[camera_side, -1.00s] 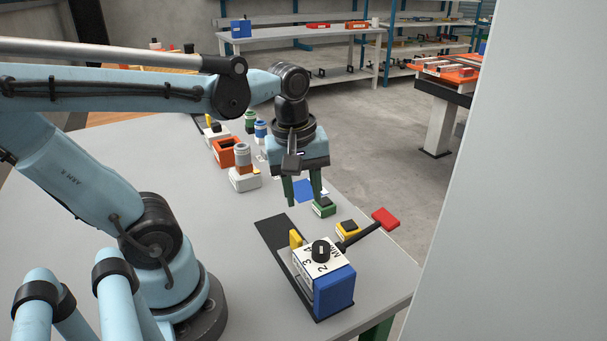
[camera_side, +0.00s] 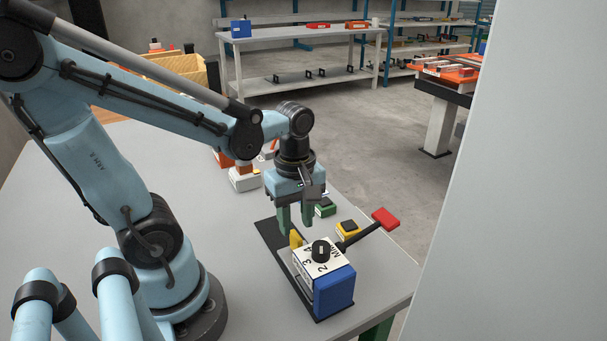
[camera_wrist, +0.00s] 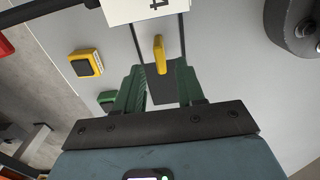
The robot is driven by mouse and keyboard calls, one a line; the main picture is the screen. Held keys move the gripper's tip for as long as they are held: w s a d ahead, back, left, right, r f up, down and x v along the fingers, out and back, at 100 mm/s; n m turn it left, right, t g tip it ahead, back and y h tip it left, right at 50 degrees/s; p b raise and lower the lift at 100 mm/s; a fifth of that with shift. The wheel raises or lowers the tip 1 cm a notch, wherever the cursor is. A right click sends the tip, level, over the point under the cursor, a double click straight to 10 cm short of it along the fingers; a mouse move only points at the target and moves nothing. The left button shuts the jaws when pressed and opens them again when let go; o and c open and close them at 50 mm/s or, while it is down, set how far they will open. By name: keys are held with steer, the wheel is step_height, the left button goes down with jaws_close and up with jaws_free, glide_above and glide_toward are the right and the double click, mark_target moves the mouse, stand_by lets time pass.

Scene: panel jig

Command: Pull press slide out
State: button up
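The press is a block with a white numbered top (camera_side: 312,262), a blue front (camera_side: 334,292) and a black knob (camera_side: 321,250). A yellow tab (camera_side: 295,239) stands at its back side, over a dark base strip (camera_side: 268,232). In the wrist view the yellow tab (camera_wrist: 160,55) stands upright in the picture, by the white block (camera_wrist: 140,10). My gripper (camera_side: 296,228) is open and empty, just above and behind the tab. In the wrist view its green fingers (camera_wrist: 158,68) lie to either side of the tab's near end, apart from it.
A lever with a red handle (camera_side: 385,218) sticks out right of the press. A yellow button box (camera_side: 348,231) and a green one (camera_side: 325,208) stand behind it. A white-based part (camera_side: 243,180) stands farther back. The table left of the dark strip is clear.

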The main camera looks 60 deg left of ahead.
mark_target(296, 235)
steer(key=shift+f, duration=2.5)
steer(key=shift+c, duration=0.4)
jaws_close()
